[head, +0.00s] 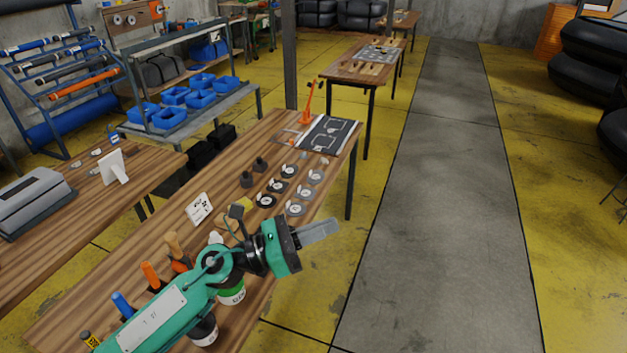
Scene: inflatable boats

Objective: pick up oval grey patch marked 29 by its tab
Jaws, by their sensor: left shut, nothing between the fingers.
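Two rows of small patches with pale tabs lie on the wooden workbench (140,262). The row nearer the bench's right edge is grey, with a front grey patch (295,208), one behind it (304,193) and another farther back (315,177). The other row is darker, with a black patch (265,201) at its front. The numbers are too small to read, so I cannot tell which is 29. My left gripper (320,230) is shut and empty, just past the bench's right edge and nearer than the grey patches. My right gripper is not in view.
Orange- and blue-handled tools, a white card (199,208) and tins, one with a green band (232,293), stand around my left arm. A dark mat (325,133) and an orange tool (308,105) are at the far end. The grey walkway (440,200) is clear.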

